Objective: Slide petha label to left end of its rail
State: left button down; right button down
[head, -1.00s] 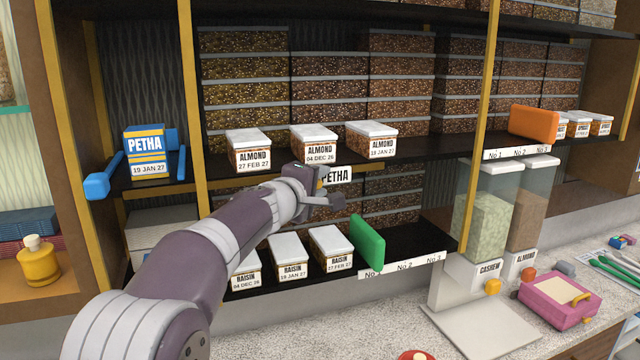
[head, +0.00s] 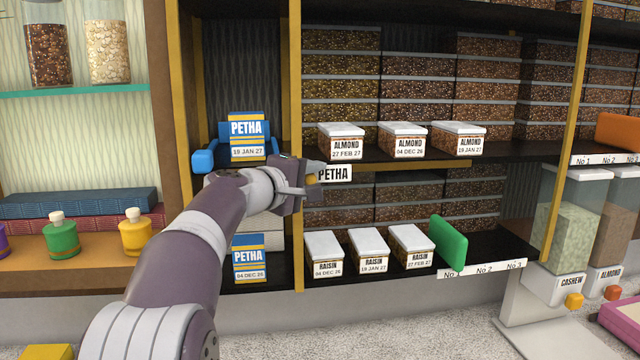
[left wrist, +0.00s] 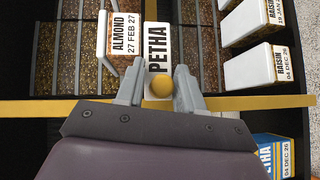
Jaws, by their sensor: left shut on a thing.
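The white PETHA label (head: 335,174) sits on the yellow rail (head: 420,165) along the upper shelf's front edge, below the ALMOND 27 FEB 27 box (head: 341,140). The label (left wrist: 159,50) also shows in the left wrist view, with a round yellow knob (left wrist: 162,88) at its near end. My left gripper (head: 312,179) is at the label's left end, in front of the yellow post (head: 297,80). In the left wrist view its fingers (left wrist: 160,92) are closed around the knob. The rail's left end is hidden by my gripper. My right gripper is not in view.
More ALMOND boxes (head: 403,139) stand above the rail. RAISIN boxes (head: 368,248) and a green divider (head: 448,243) are on the lower shelf. Left of the post are a PETHA box (head: 247,137) in a blue holder (head: 204,160) and another PETHA box (head: 250,259) below.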

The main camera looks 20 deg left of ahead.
pick_arm(q)
jog(key=shift+w+f+g, duration=0.1)
jog(key=shift+f+g, duration=0.2)
jog(key=shift+f, duration=0.25)
jog(key=c, duration=1)
grip_release()
jog(key=shift+o, duration=0.2)
jog(key=shift+d+r, duration=0.1)
jog(key=shift+r, duration=0.1)
jog(key=shift+r, duration=0.15)
jog(key=b+v, duration=0.5)
jog(key=v, duration=0.7)
jog(key=shift+s, duration=0.35)
jog(key=shift+o, duration=0.2)
